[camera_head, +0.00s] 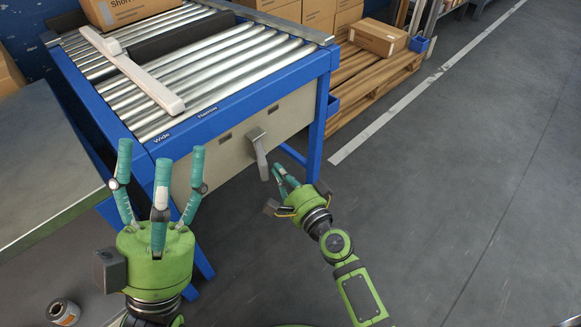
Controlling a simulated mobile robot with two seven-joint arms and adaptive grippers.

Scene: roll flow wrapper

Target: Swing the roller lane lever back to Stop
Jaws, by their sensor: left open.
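The roller lane (215,75) has a blue frame and steel rollers. Its lever (260,157) is a grey handle on a pivot in the beige side panel (225,160). The lever hangs down, leaning slightly right at its lower end. No Stop mark is legible. My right gripper (278,174) is just right of and below the lever's lower end; I see a small gap but cannot tell the depth. Its teal fingers are close together and partly overlap, so its opening is unclear. My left gripper (161,165) is open and empty, fingers up, in front of the lane's near corner.
A white bar (140,75) lies across the rollers beside a dark strip. Cartons stand behind, and one carton (378,37) sits on a wooden pallet (370,75). A grey table (45,165) is at left. The floor at right is clear.

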